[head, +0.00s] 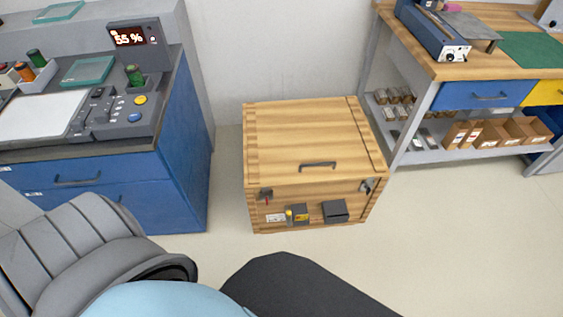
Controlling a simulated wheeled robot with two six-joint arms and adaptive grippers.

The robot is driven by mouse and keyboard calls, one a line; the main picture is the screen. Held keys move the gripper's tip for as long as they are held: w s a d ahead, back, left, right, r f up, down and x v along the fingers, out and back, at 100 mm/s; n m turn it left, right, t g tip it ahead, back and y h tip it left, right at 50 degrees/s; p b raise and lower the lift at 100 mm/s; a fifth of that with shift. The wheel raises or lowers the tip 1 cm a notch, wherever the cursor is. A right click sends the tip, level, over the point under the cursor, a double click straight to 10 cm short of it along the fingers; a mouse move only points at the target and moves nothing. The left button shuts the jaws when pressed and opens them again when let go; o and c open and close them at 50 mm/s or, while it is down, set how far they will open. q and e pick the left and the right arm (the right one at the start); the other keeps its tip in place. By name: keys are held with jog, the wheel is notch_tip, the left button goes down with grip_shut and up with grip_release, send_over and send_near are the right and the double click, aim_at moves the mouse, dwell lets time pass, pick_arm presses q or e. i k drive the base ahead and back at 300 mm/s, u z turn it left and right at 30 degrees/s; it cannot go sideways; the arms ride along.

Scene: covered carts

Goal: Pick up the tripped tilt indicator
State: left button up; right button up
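A wooden crate (310,143) with a closed lid and a dark handle stands on the floor in the middle of the head view. On its front are a white label (275,217), a small grey unit with yellow parts (298,214) and a dark grey box (335,211). A dark latch (265,194) with a small red piece below it is at the upper left of the front, and a metal latch (367,186) is at the upper right. I cannot tell which small part, if any, is the tilt indicator. Neither gripper is in view.
A blue cabinet (180,160) with a control panel (115,115) and a display reading 55 % (128,36) stands left of the crate. A wooden workbench (480,45) with a lower shelf of small boxes (510,130) stands at the right. Floor (450,230) is clear right of the crate.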

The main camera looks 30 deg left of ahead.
aim_at(299, 217)
jog(key=u, duration=0.35)
jog(key=k, duration=1.2)
jog(key=u, duration=0.4)
jog(key=i, duration=1.6)
jog(key=z, duration=0.95)
jog(key=i, duration=0.3)
jog(key=z, duration=0.3)
